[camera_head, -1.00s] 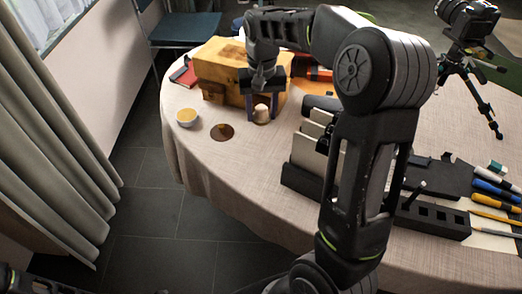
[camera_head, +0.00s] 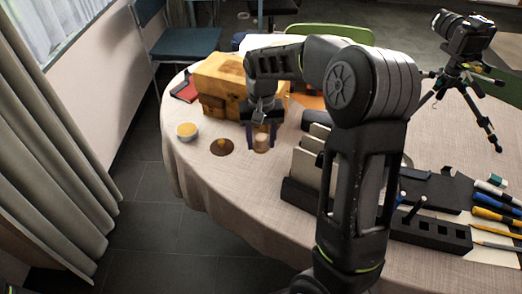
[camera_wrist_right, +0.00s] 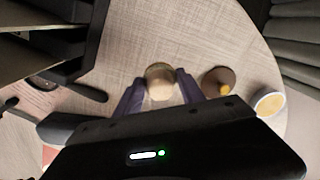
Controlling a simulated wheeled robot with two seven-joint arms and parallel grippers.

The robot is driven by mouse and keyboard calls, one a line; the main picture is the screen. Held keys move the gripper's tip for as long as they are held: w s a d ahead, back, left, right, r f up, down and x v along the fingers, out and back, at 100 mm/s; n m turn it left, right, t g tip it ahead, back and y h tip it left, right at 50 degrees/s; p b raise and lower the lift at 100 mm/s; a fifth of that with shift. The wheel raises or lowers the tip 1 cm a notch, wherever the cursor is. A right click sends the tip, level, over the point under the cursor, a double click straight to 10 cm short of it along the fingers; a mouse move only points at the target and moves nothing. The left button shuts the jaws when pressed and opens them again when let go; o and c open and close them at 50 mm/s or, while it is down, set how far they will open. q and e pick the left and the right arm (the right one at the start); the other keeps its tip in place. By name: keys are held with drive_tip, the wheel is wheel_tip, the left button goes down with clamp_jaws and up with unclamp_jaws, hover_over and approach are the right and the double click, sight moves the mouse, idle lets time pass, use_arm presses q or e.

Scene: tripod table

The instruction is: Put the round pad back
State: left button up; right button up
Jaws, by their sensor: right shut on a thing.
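A small round beige pad-like piece with a pale top (camera_head: 261,143) is between the fingers of my right gripper (camera_head: 262,138). The right gripper is shut on it, pointing down at the table's near left part; the wrist view shows a finger on either side of the piece (camera_wrist_right: 160,82). I cannot tell whether its underside touches the cloth. A flat dark brown disc with a small orange-yellow knob (camera_head: 222,146) lies just left of it, apart from it. My left gripper is not in view.
A small white bowl with yellow contents (camera_head: 187,131) stands near the left table edge. A wooden box (camera_head: 218,78) stands behind the gripper. A dark organiser with upright pale panels (camera_head: 308,165) is close on the right. Bare cloth lies in front.

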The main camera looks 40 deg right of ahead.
sight(261, 159)
drive_tip(key=shift+f, duration=2.25)
drive_tip(key=shift+f, duration=0.15)
drive_tip(key=o, duration=1.3)
wheel_tip(261, 159, up, 12)
drive_tip(key=shift+r, duration=0.15)
